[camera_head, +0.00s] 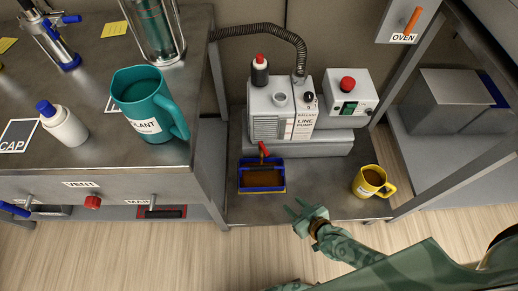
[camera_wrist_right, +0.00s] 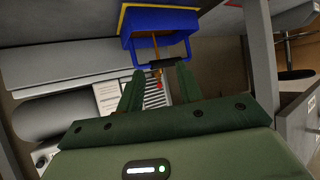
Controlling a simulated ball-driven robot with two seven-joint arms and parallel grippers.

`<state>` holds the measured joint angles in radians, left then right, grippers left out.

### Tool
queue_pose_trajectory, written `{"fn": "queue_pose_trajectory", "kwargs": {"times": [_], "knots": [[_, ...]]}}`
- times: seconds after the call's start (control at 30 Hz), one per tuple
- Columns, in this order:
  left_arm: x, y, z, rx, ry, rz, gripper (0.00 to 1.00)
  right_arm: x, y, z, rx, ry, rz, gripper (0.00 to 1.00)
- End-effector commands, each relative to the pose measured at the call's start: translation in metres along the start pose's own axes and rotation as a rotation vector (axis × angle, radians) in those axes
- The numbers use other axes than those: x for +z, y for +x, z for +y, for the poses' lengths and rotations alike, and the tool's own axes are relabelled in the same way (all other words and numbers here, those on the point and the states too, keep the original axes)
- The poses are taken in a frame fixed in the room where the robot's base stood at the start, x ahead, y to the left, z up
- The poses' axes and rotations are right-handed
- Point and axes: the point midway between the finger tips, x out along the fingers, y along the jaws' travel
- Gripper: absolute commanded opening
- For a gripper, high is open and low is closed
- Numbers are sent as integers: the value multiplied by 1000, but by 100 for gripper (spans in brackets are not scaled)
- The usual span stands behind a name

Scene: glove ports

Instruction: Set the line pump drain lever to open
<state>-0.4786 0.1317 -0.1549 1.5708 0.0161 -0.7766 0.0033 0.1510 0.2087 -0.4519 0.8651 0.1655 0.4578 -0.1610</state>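The grey line pump (camera_head: 298,108), labelled LINE PUMP, stands on the low bench in the head view. A red lever (camera_head: 263,149) sticks out at its lower front, just above a blue tray. In the wrist view a small red tip (camera_wrist_right: 159,85) shows between and beyond my fingers, likely this lever. My right gripper (camera_head: 308,213) is open and empty, in front of and right of the tray, apart from the lever. Its two green fingers (camera_wrist_right: 162,85) also show in the wrist view. My left gripper is not in view.
The blue tray (camera_head: 262,189) with brown inside sits below the lever. A yellow mug (camera_head: 369,185) stands right of my gripper. A control box with a red button (camera_head: 348,84) is beside the pump. A teal jug (camera_head: 143,100) and white bottle (camera_head: 66,128) stand on the left bench.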

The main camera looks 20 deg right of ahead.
Motion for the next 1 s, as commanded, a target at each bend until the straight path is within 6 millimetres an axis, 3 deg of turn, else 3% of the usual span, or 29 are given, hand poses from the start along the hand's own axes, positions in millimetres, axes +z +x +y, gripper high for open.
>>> {"fn": "queue_pose_trajectory", "kwargs": {"times": [0.03, 0.13, 0.23, 0.4, 0.57, 1.0], "knots": [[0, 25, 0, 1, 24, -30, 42, 24, 27, 0, -7, 27, 51, 36], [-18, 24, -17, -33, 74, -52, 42, 4, 54, 2, -2, 84, 225, 36], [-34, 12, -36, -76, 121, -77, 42, -22, 65, 8, 17, 145, 395, 36], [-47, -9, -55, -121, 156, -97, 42, -54, 62, 17, 49, 201, 545, 36], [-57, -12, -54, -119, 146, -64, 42, -66, 77, 20, 52, 206, 559, 36], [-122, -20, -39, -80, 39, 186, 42, -117, 169, 30, 52, 206, 552, 36]]}}
